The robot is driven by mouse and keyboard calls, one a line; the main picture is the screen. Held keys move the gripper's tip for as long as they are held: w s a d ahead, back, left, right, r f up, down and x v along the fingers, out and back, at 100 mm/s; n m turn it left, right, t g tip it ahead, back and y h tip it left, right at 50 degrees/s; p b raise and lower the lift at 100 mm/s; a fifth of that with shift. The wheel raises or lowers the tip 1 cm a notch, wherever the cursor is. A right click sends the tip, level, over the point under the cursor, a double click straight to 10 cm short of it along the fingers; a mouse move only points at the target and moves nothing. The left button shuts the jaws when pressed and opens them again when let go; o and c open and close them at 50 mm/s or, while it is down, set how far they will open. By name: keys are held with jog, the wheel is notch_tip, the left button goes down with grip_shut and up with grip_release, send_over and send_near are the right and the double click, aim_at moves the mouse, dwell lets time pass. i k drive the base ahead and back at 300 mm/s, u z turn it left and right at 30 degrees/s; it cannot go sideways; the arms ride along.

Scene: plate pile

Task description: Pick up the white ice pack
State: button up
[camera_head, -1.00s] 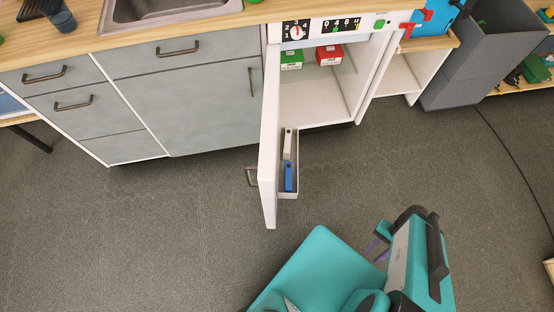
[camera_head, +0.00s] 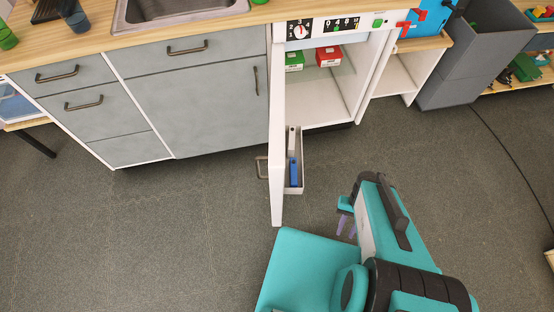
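A narrow white block (camera_head: 292,142), which looks like the white ice pack, stands in the rack (camera_head: 300,186) on the inner side of the open fridge door (camera_head: 277,170). A blue block (camera_head: 294,172) of similar shape stands in the same rack, nearer me. My gripper (camera_head: 346,227) is to the right of the rack and nearer me, pointing down, with purple fingers. The fingers are apart with nothing visible between them. The gripper touches neither block.
The open fridge cabinet (camera_head: 326,97) holds a green box (camera_head: 294,61) and a red box (camera_head: 329,56) on its upper shelf. Grey cabinets (camera_head: 200,105) stand to the left. A grey bin (camera_head: 462,68) stands at right. The floor around the door is clear.

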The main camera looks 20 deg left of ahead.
aim_at(291, 150)
jog(key=u, duration=0.85)
jog(key=k, duration=0.95)
jog(key=i, duration=0.7)
jog(key=u, duration=0.05)
